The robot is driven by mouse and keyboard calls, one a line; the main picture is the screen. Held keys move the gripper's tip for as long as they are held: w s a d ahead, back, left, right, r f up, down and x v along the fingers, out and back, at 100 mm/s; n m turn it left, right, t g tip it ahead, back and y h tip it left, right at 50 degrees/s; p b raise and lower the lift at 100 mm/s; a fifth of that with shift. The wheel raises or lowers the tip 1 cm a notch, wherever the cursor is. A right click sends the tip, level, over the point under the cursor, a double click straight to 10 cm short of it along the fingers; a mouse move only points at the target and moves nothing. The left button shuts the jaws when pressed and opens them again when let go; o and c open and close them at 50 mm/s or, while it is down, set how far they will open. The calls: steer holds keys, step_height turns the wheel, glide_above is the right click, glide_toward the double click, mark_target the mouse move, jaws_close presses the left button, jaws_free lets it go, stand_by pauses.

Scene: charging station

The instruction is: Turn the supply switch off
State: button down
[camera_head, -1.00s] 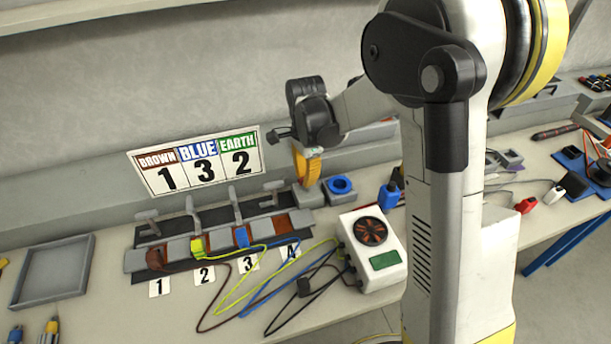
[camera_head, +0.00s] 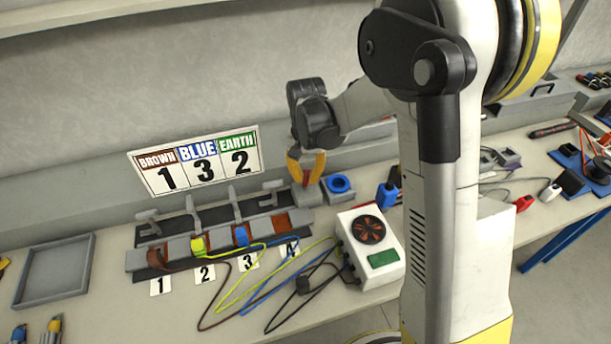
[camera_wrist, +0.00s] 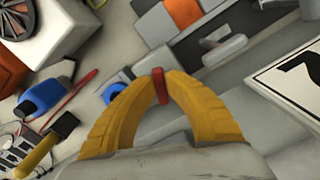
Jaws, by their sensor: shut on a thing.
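The supply switch looks to be the small grey box (camera_head: 308,195) at the right end of the terminal row, under my gripper. Its red lever (camera_wrist: 160,86) shows in the wrist view, upright between my yellow fingertips. My gripper (camera_head: 305,181) points down at the box, with its fingertips at the lever. In the wrist view my gripper (camera_wrist: 161,76) is shut on the red lever, one finger on each side. The lever's foot and the box top are partly hidden by the fingers.
A box with a blue ring (camera_head: 340,184) stands close on the right. The terminal row (camera_head: 215,238) with coloured wires lies to the left. A white meter box (camera_head: 370,246) stands in front, and a blue-handled item (camera_head: 389,195) lies further right. The wall is behind.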

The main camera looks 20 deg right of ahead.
mark_target(308, 178)
steer(key=n, duration=0.4)
steer(key=shift+d+n, duration=0.1)
steer(key=shift+n, duration=0.3)
stand_by(0.4)
steer(key=c, duration=1.4)
jaws_free()
steer(key=shift+r, duration=0.1)
step_height(308, 178, up, 12)
steer(key=shift+f, duration=0.1)
steer(key=shift+s, duration=0.15)
